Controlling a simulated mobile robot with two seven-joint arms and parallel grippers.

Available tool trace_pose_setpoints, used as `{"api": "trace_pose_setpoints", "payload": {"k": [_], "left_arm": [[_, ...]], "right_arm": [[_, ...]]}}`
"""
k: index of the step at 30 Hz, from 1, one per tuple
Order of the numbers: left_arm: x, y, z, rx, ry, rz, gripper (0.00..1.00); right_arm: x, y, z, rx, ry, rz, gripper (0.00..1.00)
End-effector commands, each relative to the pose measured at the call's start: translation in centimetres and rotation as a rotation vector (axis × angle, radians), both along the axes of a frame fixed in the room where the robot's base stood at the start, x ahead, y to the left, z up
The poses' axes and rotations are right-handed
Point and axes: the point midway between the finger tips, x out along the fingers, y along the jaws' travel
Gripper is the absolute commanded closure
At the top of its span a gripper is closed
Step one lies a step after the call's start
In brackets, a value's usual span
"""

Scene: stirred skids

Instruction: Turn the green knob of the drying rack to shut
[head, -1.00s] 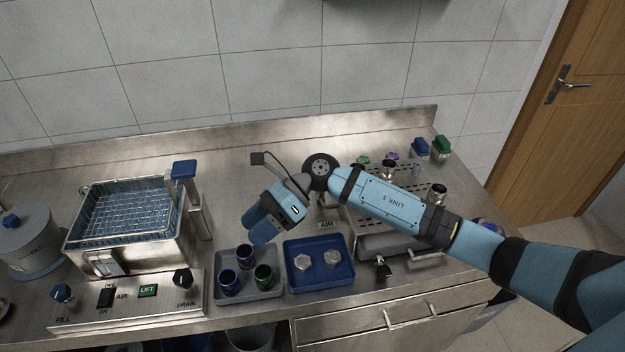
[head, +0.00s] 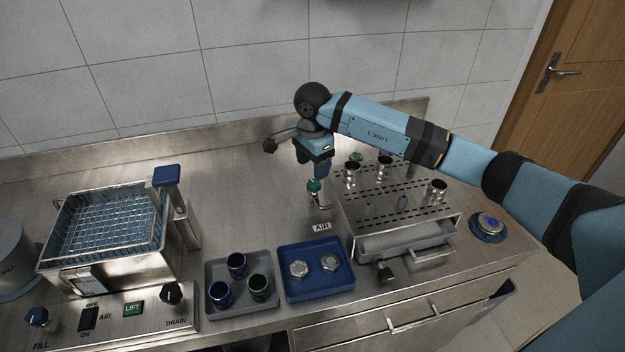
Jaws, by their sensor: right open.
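The drying rack (head: 352,222) is a metal box with a slotted top, at the right of the counter. The green knob (head: 314,186) stands at its left side, on a small metal fitting behind the AIR label (head: 321,227). The knob's turn position is too small to read. My left gripper is not in view.
A blue tray (head: 317,292) with two metal nuts and a grey tray (head: 213,277) with several cups stand in front. A wash basin (head: 120,270) with a blue basket is at the left. Metal cups (head: 436,190) stand on the rack.

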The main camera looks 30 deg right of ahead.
Motion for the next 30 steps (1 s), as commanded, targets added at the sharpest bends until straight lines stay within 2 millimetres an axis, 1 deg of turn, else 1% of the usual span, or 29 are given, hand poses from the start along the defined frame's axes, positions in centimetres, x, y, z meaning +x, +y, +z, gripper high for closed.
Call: {"api": "trace_pose_setpoints", "payload": {"k": [1,3,6,9,14,22,28,29,30], "left_arm": [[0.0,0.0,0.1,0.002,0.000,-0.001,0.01],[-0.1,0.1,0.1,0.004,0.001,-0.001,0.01],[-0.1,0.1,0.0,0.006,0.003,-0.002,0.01],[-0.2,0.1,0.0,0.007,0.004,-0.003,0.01],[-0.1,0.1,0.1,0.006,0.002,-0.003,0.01],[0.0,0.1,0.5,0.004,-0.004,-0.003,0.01],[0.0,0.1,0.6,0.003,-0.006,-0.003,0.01],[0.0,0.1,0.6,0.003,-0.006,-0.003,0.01],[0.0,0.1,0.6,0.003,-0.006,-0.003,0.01]], "right_arm": [[-0.1,0.0,-1.1,0.000,0.004,-0.001,0.38],[-0.1,0.0,-2.4,0.000,0.004,-0.002,0.38],[-0.1,0.1,-4.0,0.002,0.002,-0.001,0.38],[0.0,0.0,-5.1,0.001,0.001,-0.001,0.38],[0.0,0.0,-6.0,0.001,0.000,-0.001,0.38],[0.0,0.0,-6.1,0.001,-0.001,-0.001,0.38],[0.0,0.0,-6.1,0.001,-0.001,-0.001,0.84],[0.0,0.0,-6.1,0.001,-0.001,-0.001,0.87],[0.0,0.0,-6.1,0.001,-0.001,-0.001,0.87]]}}
